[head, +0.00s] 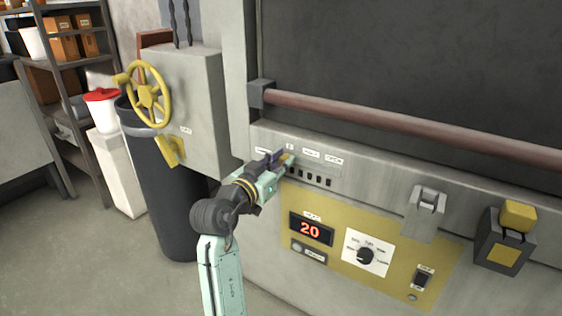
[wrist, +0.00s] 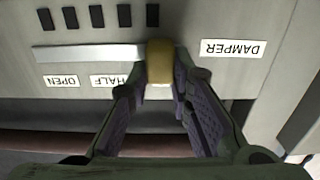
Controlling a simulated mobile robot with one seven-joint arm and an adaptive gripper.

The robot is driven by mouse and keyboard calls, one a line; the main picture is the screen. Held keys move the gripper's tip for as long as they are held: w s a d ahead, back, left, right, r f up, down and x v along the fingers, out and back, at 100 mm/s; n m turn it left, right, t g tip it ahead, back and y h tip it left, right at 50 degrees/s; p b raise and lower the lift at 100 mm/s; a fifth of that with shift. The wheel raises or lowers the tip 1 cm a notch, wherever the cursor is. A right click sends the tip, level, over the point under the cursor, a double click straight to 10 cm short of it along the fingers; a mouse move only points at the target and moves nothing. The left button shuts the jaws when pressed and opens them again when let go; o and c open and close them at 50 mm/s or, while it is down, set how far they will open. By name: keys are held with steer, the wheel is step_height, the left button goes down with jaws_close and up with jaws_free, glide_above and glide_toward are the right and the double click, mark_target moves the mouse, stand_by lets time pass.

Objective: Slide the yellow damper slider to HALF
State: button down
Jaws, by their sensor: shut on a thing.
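A white label behind the slider is mostly hidden. My gripper (wrist: 160,80) is shut on the slider, one finger on each side. In the head view, my gripper (head: 281,160) is at the panel's left end, and the slider's yellow tip (head: 287,158) just shows.
Below the slot, a yellow panel holds a display (head: 311,230) reading 20 and a dial (head: 366,254). A brownish bar (head: 390,122) runs above the labels. A yellow handwheel (head: 148,94) stands to the left. A latch (head: 427,201) is to the right.

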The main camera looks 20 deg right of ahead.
steer(key=s+d, duration=0.3)
steer(key=s, duration=0.1)
steer(key=shift+s+d, duration=0.4)
steer(key=c, duration=1.4)
jaws_free()
steer(key=shift+c, duration=0.2)
steer(key=shift+a, duration=0.1)
steer(key=v, duration=1.2)
